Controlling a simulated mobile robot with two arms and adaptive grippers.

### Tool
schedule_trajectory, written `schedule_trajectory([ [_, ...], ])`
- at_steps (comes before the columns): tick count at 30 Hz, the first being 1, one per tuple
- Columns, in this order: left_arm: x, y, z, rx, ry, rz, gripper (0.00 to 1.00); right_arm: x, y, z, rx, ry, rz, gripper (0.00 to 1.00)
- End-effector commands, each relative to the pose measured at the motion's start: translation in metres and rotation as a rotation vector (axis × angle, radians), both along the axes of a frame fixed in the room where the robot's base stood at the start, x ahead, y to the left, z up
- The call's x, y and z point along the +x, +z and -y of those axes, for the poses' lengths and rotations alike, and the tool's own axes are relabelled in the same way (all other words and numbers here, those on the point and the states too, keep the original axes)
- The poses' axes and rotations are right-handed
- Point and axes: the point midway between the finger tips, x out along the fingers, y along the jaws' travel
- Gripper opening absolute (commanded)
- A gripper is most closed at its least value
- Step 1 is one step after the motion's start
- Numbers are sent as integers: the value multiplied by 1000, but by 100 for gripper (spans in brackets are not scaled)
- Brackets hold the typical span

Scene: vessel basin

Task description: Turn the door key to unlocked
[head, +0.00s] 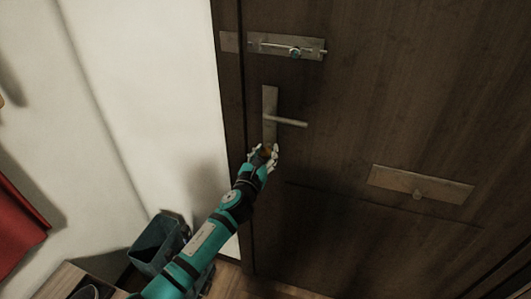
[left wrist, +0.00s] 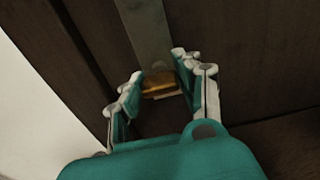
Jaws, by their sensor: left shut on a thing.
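The dark wooden door (head: 380,110) fills the right of the head view. Its lock plate with a lever handle (head: 290,122) is near the door's left edge. A brass-coloured key (left wrist: 160,84) is at the plate's lower end in the left wrist view. My left gripper (head: 266,153) is at the lower end of the plate, its fingers on either side of the key; they also show in the left wrist view (left wrist: 157,86). It is shut on the key, which is mostly hidden in the head view. I cannot tell the key's exact angle. My right gripper is not in view.
A sliding bolt (head: 295,52) is mounted above the handle. A metal plate with a small knob (head: 420,185) is lower right on the door. A blue-grey bin (head: 157,240) stands by the white wall at lower left, near a wooden surface (head: 62,284).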

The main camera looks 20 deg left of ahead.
Motion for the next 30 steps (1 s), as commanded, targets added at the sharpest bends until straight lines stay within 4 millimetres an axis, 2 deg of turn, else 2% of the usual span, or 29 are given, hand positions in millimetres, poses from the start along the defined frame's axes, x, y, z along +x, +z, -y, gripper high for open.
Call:
schedule_trajectory([
  [8,0,0,0,-27,-1,-1,2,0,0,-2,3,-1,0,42],
  [14,0,0,0,-119,0,-4,2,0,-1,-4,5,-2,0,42],
  [30,0,-1,0,-605,0,-22,2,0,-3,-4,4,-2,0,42],
])
